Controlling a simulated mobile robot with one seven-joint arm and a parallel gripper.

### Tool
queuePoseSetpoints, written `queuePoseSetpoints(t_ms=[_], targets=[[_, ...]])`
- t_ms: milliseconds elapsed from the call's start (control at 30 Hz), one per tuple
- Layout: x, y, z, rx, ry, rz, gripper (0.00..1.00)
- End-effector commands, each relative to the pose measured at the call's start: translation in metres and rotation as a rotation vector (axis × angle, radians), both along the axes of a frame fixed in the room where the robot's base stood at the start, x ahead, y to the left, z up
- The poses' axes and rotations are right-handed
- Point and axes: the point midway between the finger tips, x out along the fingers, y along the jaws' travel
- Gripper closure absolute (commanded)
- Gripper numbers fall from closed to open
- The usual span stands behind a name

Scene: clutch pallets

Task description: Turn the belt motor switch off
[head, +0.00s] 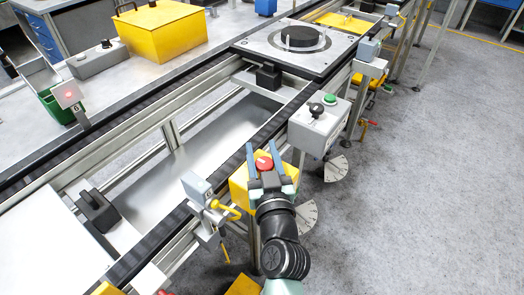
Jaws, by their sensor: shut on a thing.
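A red round knob (264,163) sits on a yellow box (238,190) at the front rail of the conveyor. My gripper (264,156) reaches up from the bottom of the head view, and its two blue fingers stand on either side of the red knob, shut on it. Beyond it, a grey control box (306,132) on the rail carries a black knob (316,110) and a green button (330,99). No label shows which control is the belt motor switch. The knob's lower part and part of the yellow box are hidden by my gripper.
A pallet (270,50) with a dark disc sits on the conveyor behind. Small grey sensor boxes (197,187) and yellow-handled fittings line the rail. The floor at the right is clear.

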Motion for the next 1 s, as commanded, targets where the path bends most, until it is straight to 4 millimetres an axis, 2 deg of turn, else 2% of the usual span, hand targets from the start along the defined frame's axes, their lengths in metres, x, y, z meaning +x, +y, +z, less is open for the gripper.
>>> queuePoseSetpoints(t_ms=[33,100,133,567,1000], targets=[[-0.0001,0.0000,-0.0001,0.000,0.000,0.000,0.86],[-0.0002,0.0000,-0.0001,0.000,0.000,0.000,0.99],[-0.0002,0.0000,-0.0001,0.000,0.000,0.000,1.00],[-0.0002,0.0006,-0.0054,0.000,-0.004,0.057,1.00],[-0.0026,0.0074,-0.0081,-0.002,-0.006,0.319,1.00]])
